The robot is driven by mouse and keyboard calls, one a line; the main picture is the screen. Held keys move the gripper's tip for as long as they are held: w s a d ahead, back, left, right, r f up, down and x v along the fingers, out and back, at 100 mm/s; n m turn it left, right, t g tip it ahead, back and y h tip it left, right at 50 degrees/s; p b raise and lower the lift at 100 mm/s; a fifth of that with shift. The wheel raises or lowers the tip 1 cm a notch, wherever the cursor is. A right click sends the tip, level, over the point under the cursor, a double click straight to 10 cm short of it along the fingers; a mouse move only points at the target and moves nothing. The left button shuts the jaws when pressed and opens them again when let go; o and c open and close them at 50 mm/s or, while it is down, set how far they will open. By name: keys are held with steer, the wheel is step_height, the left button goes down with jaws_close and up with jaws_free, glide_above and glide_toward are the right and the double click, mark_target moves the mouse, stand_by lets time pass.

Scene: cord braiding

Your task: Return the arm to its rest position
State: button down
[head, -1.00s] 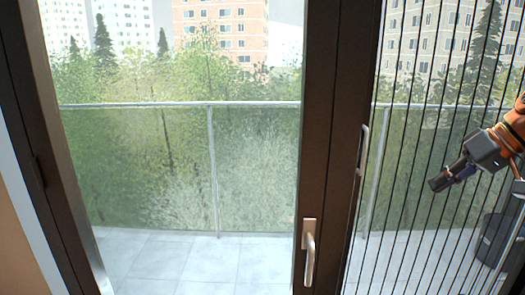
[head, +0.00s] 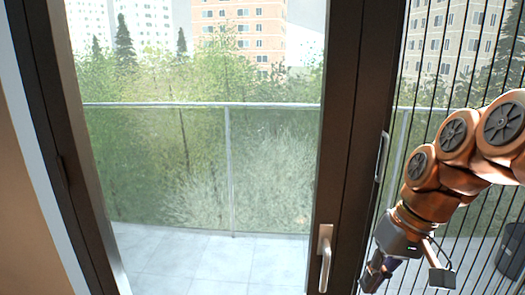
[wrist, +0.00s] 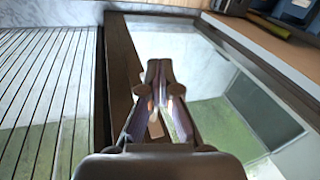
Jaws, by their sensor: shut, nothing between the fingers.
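My gripper (head: 370,280) hangs low at the right of the head view, below my orange arm, pointing down and left. It is in front of the slatted panel, to the right of the door handle (head: 325,258), and looks apart from it. In the wrist view my gripper (wrist: 160,66) has its fingertips together with nothing held. A small pale piece shows through the gap between the finger links; I cannot tell what it is.
A dark-framed glass door (head: 345,150) fills the middle, with a tiled balcony and railing (head: 200,104) beyond. Dark vertical lines (head: 440,110) cover the right side. In the wrist view a wooden ledge (wrist: 265,50) with dark items runs along the upper right.

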steer(key=s+f+m+g+h, duration=0.1)
steer(key=s+f+g+h, duration=0.1)
steer(key=s+f, duration=1.1)
steer(key=s+h, duration=0.1)
steer(key=s, duration=0.3)
steer(key=shift+a+h+p, duration=0.3)
steer(key=shift+a+p, duration=0.05)
steer(key=shift+p, duration=0.05)
